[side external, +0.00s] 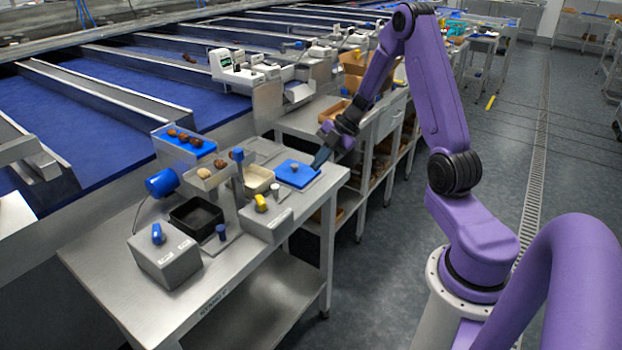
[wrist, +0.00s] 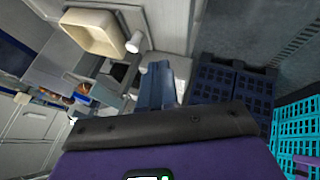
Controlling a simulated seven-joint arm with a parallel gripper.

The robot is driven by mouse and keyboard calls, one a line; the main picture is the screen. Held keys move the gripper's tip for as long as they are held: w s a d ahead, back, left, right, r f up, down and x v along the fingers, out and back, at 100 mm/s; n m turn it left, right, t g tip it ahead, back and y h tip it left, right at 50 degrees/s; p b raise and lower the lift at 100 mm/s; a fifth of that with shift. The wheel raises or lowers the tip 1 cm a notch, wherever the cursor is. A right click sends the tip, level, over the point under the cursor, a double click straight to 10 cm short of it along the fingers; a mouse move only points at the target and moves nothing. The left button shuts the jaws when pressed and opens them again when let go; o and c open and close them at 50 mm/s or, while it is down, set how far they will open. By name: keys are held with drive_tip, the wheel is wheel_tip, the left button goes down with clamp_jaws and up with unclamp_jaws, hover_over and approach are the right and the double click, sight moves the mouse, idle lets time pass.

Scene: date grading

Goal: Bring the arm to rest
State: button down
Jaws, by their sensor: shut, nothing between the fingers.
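My arm reaches over the far right end of the steel table (side external: 120,262). My gripper (side external: 320,158) points down by the back right corner of a blue mat (side external: 303,180). Its blue fingers are together with nothing between them, and they also show closed in the wrist view (wrist: 157,78). I cannot tell how high the fingertips are above the table.
A blue tray of dates (side external: 172,147), cream trays (side external: 256,187), a black tray (side external: 181,228), a blue-topped post (side external: 239,165) and a grey knob box (side external: 172,265) crowd the table. Blue conveyors (side external: 135,97) run behind. Dark blue crates (wrist: 218,85) stand right of my fingers in the wrist view.

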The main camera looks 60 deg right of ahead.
drive_tip(key=w+a+r+m+t+h, duration=0.25)
drive_tip(key=w+a+r, duration=0.35)
drive_tip(key=a, duration=0.3)
drive_tip(key=s+a+r+m+h, duration=0.3)
drive_tip(key=s+a+r, duration=0.2)
drive_tip(key=s+a, duration=0.45)
drive_tip(key=s+a+g, duration=0.2)
drive_tip(key=s+g, duration=0.1)
drive_tip(key=s, duration=0.9)
drive_tip(key=s+a+f+m+g, duration=0.1)
drive_tip(key=s+a+g, duration=0.2)
drive_tip(key=s, duration=1)
drive_tip(key=shift+g, duration=0.35)
drive_tip(key=shift+m, duration=0.25)
